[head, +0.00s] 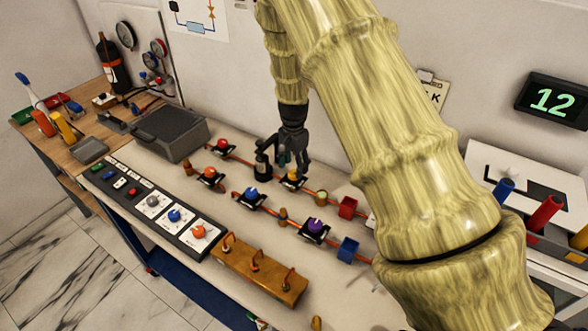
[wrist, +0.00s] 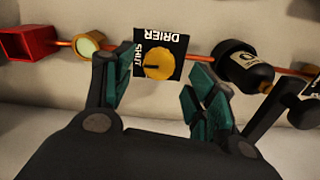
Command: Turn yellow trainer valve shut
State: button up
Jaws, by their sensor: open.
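The yellow valve knob (wrist: 159,66) sits on a black plate (wrist: 176,48) lettered DRIER and SHUT in the wrist view. A dark mark on the knob points left, toward the side with the word SHUT. In the head view the yellow valve (head: 291,178) is on the bench, partly hidden by my gripper (head: 292,160). In the wrist view my gripper (wrist: 160,88) is open, with a teal-padded finger on either side of the knob's plate. Nothing is held. Whether the pads touch the plate I cannot tell.
A black cylinder (wrist: 246,68) stands close beside the right finger on the same copper pipe. A round sight glass (wrist: 89,44) and a red block (wrist: 28,43) lie left. Blue (head: 251,195) and purple (head: 315,227) valves sit nearer the control panel (head: 153,200).

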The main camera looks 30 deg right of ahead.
aim_at(294, 172)
notch_tip(294, 172, up, 10)
jog(key=shift+f, duration=0.2)
dwell(0.6)
